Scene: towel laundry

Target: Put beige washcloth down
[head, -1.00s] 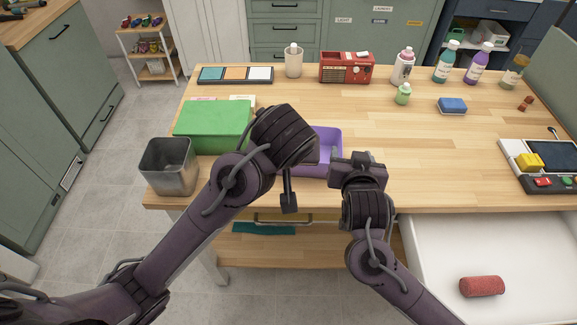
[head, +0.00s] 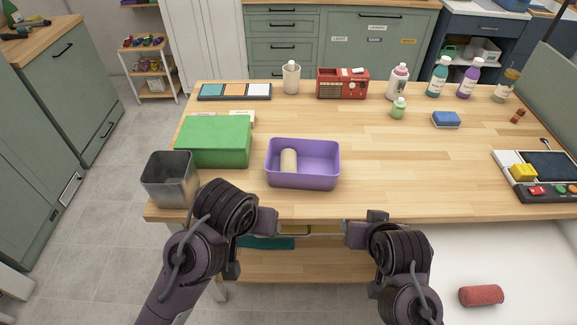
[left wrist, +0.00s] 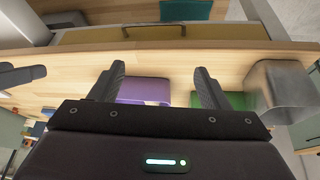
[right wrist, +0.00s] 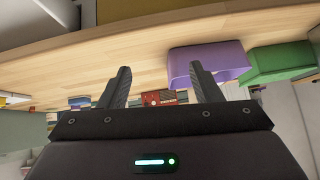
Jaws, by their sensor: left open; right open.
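The beige washcloth (head: 288,161) is a small roll lying inside the purple bin (head: 318,180), near its left side, in the head view. The bin stands on the table near its front edge, and also shows in the left wrist view (left wrist: 144,90) and the right wrist view (right wrist: 222,56). My left gripper (head: 272,222) is open and empty at the table's front edge, in front of the bin. My right gripper (head: 352,233) is open and empty at the front edge, to the right of the bin. The washcloth is hidden in both wrist views.
A green box (head: 213,142) and a grey metal bin (head: 170,178) stand left of the purple bin. A red radio (head: 342,84) and bottles stand at the back. An open white drawer at lower right holds a red roll (head: 481,296).

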